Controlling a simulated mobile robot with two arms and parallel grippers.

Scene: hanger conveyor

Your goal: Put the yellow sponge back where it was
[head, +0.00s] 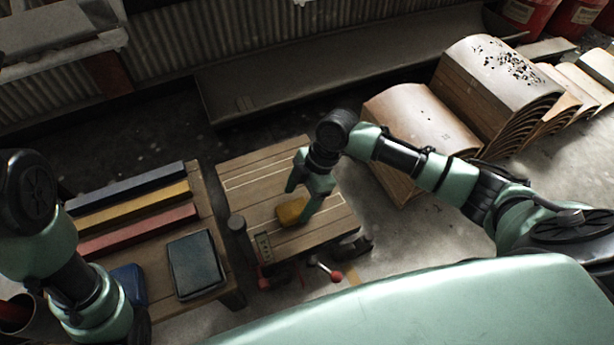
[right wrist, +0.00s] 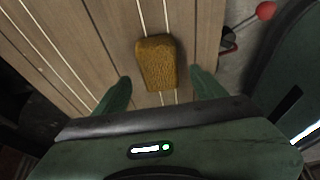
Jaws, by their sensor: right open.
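The yellow sponge (head: 291,211) lies on a wooden plank-topped table (head: 250,165) that has pale lines across it. In the right wrist view the sponge (right wrist: 157,63) lies over two pale lines, just beyond and between my fingertips. My right gripper (head: 305,193) is open and empty above the table, close to the sponge; in the right wrist view its two fingers (right wrist: 160,82) stand apart, with the sponge not held. My left arm shows at the left edge of the head view, but its gripper is out of view.
A second wooden table at left bears blue (head: 125,187), yellow (head: 132,207) and red (head: 138,231) bars, a dark flat box (head: 196,264) and a blue object (head: 130,283). A red-knobbed lever (head: 336,276) sticks out at the plank table's front. Curved wooden stacks (head: 425,125) stand at right.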

